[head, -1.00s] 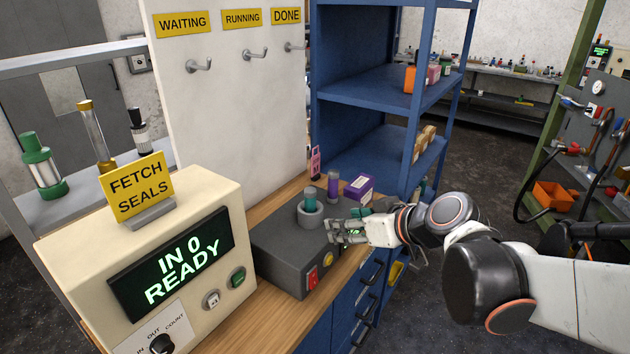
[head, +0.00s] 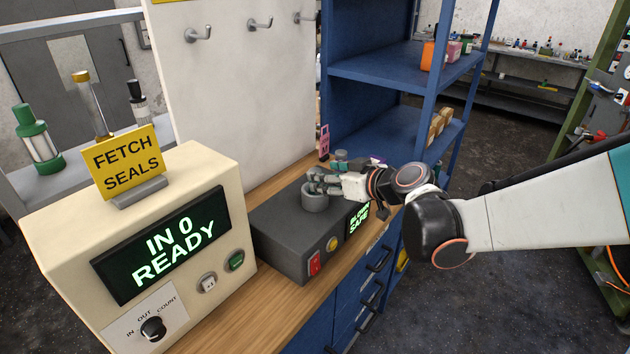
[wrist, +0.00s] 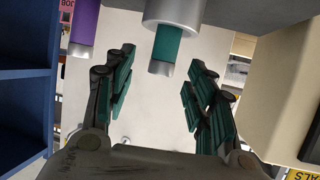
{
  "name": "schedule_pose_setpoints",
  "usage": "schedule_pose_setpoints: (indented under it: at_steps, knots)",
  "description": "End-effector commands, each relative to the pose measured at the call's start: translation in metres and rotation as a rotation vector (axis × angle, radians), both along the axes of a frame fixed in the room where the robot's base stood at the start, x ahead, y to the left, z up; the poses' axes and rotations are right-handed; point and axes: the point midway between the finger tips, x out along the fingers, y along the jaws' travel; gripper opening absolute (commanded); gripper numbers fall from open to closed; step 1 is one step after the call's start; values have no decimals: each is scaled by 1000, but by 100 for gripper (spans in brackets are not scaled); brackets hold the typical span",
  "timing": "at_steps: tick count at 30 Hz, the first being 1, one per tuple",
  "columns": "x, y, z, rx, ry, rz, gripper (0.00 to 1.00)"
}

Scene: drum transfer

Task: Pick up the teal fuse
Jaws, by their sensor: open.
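The teal fuse (wrist: 167,45) shows in the wrist view, with a grey end cap and its other end in a round grey socket (wrist: 187,14). My gripper (wrist: 162,62) is open, with one finger on each side of the fuse's line; I cannot tell if either touches it. In the head view my gripper (head: 316,183) is at the grey socket (head: 315,200) on top of the dark box (head: 285,230), and it hides the teal fuse there.
A purple fuse (wrist: 85,22) stands left of the teal one in the wrist view. The cream display unit (head: 150,240) stands left of the dark box on the wooden bench (head: 270,310). A blue shelf (head: 385,70) rises behind.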

Motion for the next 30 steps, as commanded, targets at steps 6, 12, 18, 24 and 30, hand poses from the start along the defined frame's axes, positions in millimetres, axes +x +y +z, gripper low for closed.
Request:
schedule_pose_setpoints:
  at_steps: [6,12,18,24,30]
  knots:
    - [8,8,-8,-1,-1,1,50]
    - [27,26,-23,-1,-1,2,50]
    - [35,32,-25,0,0,-1,50]
    - [35,32,-24,0,0,-1,34]
    - [35,32,-24,0,0,-1,0]
